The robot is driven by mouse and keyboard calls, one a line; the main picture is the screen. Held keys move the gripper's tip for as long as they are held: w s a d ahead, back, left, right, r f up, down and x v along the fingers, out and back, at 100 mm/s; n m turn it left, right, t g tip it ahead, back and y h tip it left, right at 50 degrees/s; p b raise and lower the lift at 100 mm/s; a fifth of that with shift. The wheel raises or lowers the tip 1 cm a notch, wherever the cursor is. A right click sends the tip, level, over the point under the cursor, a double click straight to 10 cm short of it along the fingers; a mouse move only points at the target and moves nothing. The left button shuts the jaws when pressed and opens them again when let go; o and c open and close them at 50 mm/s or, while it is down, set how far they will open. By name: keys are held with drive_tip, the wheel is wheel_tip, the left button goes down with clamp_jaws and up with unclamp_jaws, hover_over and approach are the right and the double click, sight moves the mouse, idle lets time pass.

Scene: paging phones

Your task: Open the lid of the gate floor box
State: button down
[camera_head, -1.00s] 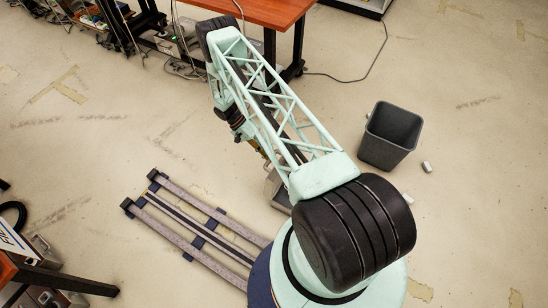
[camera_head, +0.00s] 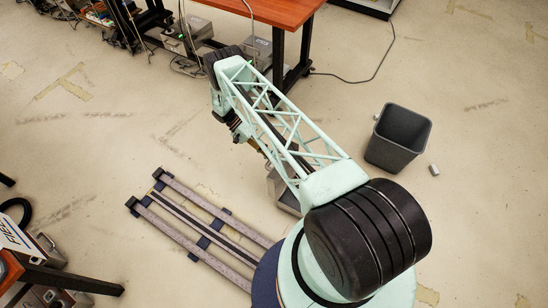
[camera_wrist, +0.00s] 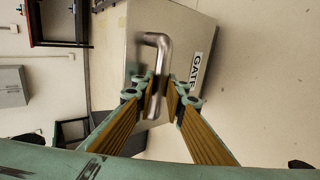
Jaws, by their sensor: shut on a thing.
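The gate floor box (camera_wrist: 195,35) is a pale box with a "GATE" label on its side, in the upper middle of the wrist view. A bent metal handle (camera_wrist: 164,48) stands out from its face. My gripper (camera_wrist: 160,92) is shut on this handle, with a finger on each side of its lower part. The fingers hide part of the box. I cannot tell from this angle whether the lid is raised. In the head view a grey box (camera_head: 284,196) shows partly behind my arm, and the gripper's fingertips are hidden there.
A dark waste bin (camera_head: 397,138) stands on the floor right of my arm, with a small pale can (camera_head: 434,170) beside it. An orange-topped table (camera_head: 268,14) stands at the back. The floor on the right is mostly clear.

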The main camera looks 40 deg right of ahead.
drive_tip(key=shift+w+a+f, duration=0.1)
drive_tip(key=shift+f, duration=0.1)
drive_tip(key=c, duration=2.6)
unclamp_jaws()
drive_tip(key=shift+r, duration=0.1)
drive_tip(key=v, duration=1.2)
drive_tip(key=shift+r, duration=0.1)
